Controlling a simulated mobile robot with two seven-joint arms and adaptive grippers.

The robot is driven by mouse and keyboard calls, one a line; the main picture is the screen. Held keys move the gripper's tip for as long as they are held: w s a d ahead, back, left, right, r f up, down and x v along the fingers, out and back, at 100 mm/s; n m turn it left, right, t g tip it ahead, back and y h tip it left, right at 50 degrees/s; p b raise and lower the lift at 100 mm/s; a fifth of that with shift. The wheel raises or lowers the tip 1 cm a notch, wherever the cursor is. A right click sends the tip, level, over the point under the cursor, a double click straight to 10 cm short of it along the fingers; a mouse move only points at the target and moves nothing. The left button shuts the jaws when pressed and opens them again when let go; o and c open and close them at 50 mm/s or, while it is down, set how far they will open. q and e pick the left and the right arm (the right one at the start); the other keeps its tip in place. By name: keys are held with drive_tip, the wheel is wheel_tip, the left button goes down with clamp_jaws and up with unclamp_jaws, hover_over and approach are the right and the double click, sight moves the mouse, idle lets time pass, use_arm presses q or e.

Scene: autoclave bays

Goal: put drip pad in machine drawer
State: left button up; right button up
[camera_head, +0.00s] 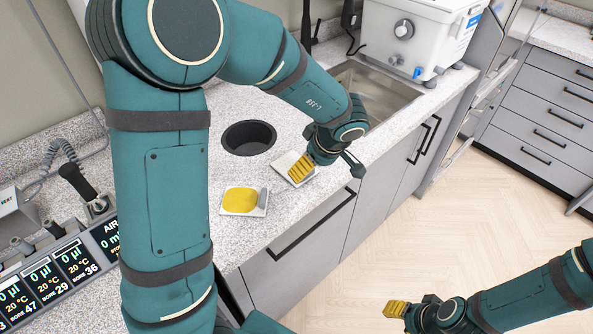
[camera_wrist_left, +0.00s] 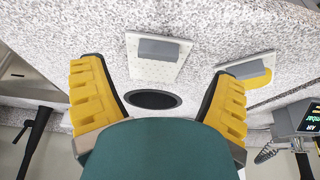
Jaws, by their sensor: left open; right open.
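Two small flat pads lie on the speckled counter. One pad (camera_head: 283,163) is pale with a grey block on it, clearest in the left wrist view (camera_wrist_left: 152,72), and is partly hidden by my gripper in the head view. The other pad (camera_head: 240,201) has a yellow patch and a grey block; part of it shows in the left wrist view (camera_wrist_left: 258,77). I cannot tell which is the drip pad. My left gripper (camera_head: 327,174) is open and empty, fingers spread to either side of the pale pad. My right gripper (camera_head: 400,310) is open and empty over the floor. A shut drawer front (camera_head: 300,245) is below the counter.
A round dark opening (camera_head: 249,138) is in the counter beside the pads. A white machine (camera_head: 415,35) stands behind the sink (camera_head: 375,95). A dispenser panel (camera_head: 60,270) is at the left. More shut drawers (camera_head: 545,110) stand at the right. The wooden floor is clear.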

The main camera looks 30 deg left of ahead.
use_arm(q)
drive_tip(key=b+x, duration=0.2)
drive_tip(key=x, duration=0.3)
drive_tip(key=shift+w+a+b, duration=0.15)
drive_tip(key=shift+w+b, duration=0.05)
drive_tip(key=shift+b, duration=0.15)
drive_tip(key=c, duration=1.2)
drive_tip(key=shift+o, duration=0.2)
drive_tip(key=shift+r, duration=0.1)
